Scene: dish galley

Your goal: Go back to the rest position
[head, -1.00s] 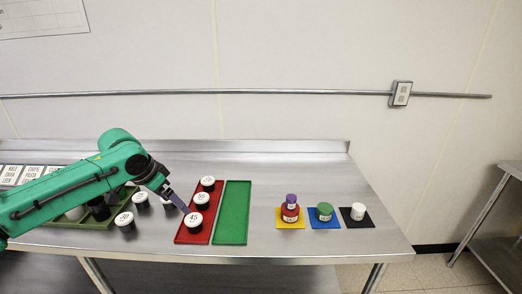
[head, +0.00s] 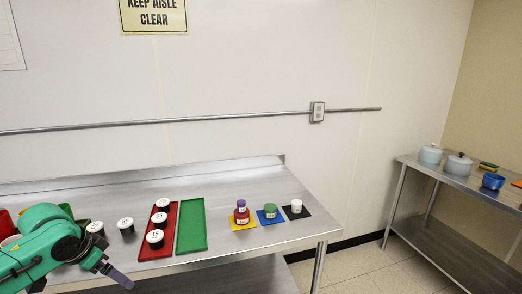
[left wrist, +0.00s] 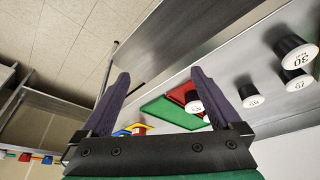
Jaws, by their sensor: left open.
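My left gripper (head: 112,275) is at the lower left of the head view, in front of the steel table's front edge. In the left wrist view its two dark purple fingers (left wrist: 160,98) are spread apart with nothing between them. The red tray (head: 171,219) on the table holds several black, white-topped jars (head: 155,237) in a row, apart from the gripper. The empty green tray (head: 191,226) lies beside it. My right gripper is not in view.
Two more jars (head: 126,227) stand left of the red tray. Yellow, blue (head: 274,221) and black mats with small containers lie on the right. A second table (head: 451,178) with pots stands at the far right. Bare floor lies between the tables.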

